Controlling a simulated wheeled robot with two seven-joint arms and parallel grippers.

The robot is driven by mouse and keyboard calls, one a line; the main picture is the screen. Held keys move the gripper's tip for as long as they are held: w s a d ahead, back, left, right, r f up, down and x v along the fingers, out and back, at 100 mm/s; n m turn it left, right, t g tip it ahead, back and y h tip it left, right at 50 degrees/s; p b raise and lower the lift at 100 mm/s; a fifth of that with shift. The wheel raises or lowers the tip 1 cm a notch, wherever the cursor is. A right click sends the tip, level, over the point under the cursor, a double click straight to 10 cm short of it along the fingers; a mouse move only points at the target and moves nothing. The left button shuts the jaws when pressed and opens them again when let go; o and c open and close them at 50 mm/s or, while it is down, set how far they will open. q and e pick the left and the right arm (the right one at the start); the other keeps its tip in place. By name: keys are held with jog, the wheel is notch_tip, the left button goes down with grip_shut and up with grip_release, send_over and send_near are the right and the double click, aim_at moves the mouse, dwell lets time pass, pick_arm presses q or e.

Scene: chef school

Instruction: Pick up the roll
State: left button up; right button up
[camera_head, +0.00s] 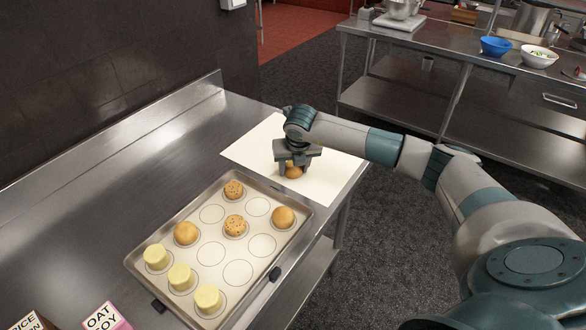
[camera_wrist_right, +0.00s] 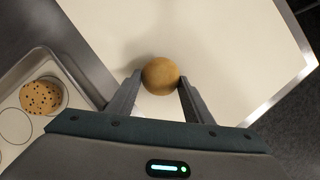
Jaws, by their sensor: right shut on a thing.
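A round golden-brown roll (camera_head: 293,171) is between the fingers of my right gripper (camera_head: 294,168), over the white board (camera_head: 335,166). In the right wrist view the same roll (camera_wrist_right: 161,76) sits between the two fingertips of the right gripper (camera_wrist_right: 158,88), which are shut on it. I cannot tell whether the roll touches the board. On the baking tray (camera_head: 135,262) are two more plain rolls, one on the left (camera_head: 186,233) and one on the right (camera_head: 283,217). My left gripper is not in view.
The tray also holds two speckled rolls (camera_head: 233,189) and several pale yellow cylinders (camera_head: 207,298). Boxes (camera_head: 103,318) stand at the lower left. The steel counter (camera_head: 90,215) left of the tray is bare. A wall (camera_head: 100,80) runs behind it.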

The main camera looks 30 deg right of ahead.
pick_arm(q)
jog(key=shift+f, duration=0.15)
pick_arm(e)
jog(key=shift+r, duration=0.15)
jog(key=shift+r+b, duration=0.55)
jog(key=shift+r, duration=0.05)
notch_tip(320, 180, up, 2)
jog(key=shift+w+r+b, duration=0.1)
jog(key=shift+r+b, duration=0.1)
jog(key=shift+b, duration=0.55)
pick_arm(q)
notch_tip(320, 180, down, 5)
jog(key=b, duration=0.3)
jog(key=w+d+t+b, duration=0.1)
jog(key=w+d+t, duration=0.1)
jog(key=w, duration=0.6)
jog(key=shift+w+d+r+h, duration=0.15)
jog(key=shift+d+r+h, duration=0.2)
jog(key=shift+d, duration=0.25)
pick_arm(e)
jog(key=s+d+r, duration=0.7)
jog(key=s, duration=0.2)
jog(key=shift+d, duration=0.35)
